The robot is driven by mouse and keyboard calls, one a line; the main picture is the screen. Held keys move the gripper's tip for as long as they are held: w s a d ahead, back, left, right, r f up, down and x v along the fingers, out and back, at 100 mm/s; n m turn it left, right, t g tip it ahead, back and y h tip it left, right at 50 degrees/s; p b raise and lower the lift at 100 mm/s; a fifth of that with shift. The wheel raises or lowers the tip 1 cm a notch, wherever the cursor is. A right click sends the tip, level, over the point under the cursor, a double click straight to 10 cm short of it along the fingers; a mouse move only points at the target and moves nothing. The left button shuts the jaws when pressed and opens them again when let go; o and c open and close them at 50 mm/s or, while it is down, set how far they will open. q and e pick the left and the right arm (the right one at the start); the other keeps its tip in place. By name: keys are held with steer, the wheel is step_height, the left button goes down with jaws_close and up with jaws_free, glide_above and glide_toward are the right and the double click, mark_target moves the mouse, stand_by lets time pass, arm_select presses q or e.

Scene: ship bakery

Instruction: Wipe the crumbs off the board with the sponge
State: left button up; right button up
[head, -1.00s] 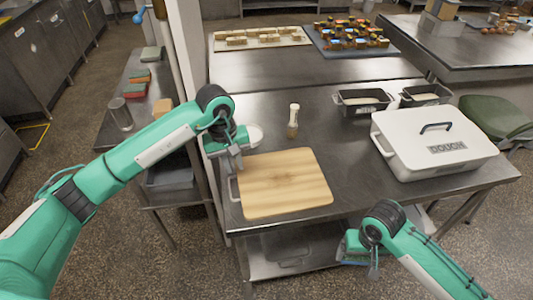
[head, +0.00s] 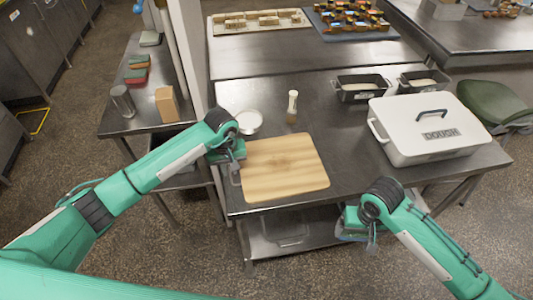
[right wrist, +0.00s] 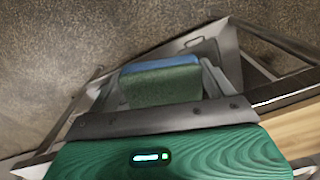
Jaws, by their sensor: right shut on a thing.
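My right gripper (head: 371,241) is off the table's front edge, to the right of the board and lower. In the right wrist view, my right gripper (right wrist: 172,88) is shut on the sponge (right wrist: 162,86), which is green with a blue layer. The board's edge also shows there (right wrist: 298,130).
A white bowl (head: 248,122) and a shaker (head: 292,106) stand behind the board. A white dough box (head: 430,135) fills the table's right side, with dark tins (head: 362,93) behind it. A lower shelf (head: 285,240) lies beneath the table.

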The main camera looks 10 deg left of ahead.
arm_select(q)
steer(key=shift+f, duration=0.4)
arm_select(e)
steer(key=shift+r, duration=0.15)
arm_select(q)
steer(key=shift+c, duration=0.5)
jaws_close()
arm_select(e)
steer(key=w+a+r+n, duration=0.1)
steer(key=w+n, duration=0.1)
steer(key=w, duration=0.4)
steer(key=w+a+r+n, duration=0.2)
steer(key=w, duration=0.3)
steer(key=n, duration=0.5)
glide_toward(302, 163)
steer(key=shift+f, duration=2.15)
